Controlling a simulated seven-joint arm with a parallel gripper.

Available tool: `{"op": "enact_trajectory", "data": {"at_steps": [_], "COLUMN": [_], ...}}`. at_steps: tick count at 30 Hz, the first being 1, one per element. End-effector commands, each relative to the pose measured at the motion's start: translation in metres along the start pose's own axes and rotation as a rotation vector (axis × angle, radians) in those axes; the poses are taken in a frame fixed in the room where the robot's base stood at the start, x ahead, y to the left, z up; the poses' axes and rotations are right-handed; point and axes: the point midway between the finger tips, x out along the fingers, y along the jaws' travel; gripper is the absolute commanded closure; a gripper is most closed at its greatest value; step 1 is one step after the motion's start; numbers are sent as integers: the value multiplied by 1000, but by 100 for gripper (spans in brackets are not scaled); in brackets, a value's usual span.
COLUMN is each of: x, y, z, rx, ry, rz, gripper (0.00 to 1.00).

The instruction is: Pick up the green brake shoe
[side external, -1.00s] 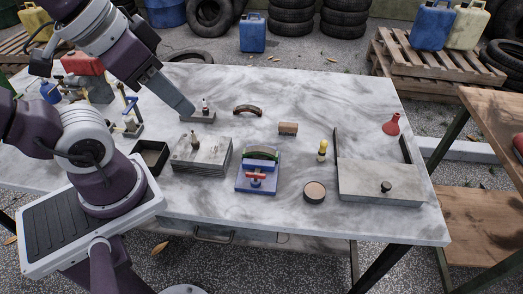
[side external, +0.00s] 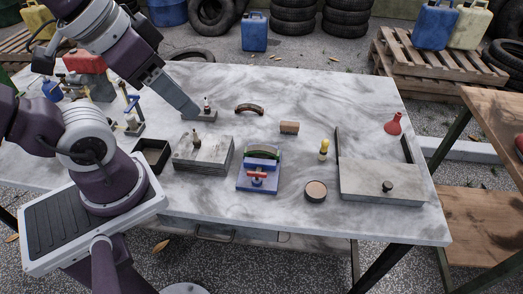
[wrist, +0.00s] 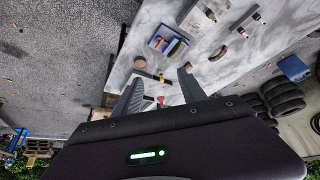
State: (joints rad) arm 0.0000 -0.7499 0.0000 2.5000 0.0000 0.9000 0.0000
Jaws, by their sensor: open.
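The green brake shoe (side external: 262,153) is a dark green arc lying across the back of a blue clamp fixture (side external: 246,183) with a red handle, near the front middle of the marble table.
A brown-red brake shoe (side external: 249,109) lies farther back. A stack of grey plates (side external: 203,160) stands left of the fixture. A round tin (side external: 316,190), a yellow-topped tool (side external: 323,150) and a wooden block (side external: 289,127) stand right. A metal tray (side external: 375,185) is farther right.

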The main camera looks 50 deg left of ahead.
Motion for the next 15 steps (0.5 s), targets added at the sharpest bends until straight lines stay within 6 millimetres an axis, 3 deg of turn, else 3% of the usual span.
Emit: {"op": "enact_trajectory", "data": {"at_steps": [8, 11, 15], "x": [2, 22, 86], "y": [-4, -35, -118], "z": [-4, -37, -110], "rx": [2, 30, 206], "ry": [2, 21, 59], "rz": [-15, -123, -320], "gripper": [52, 52, 52]}}
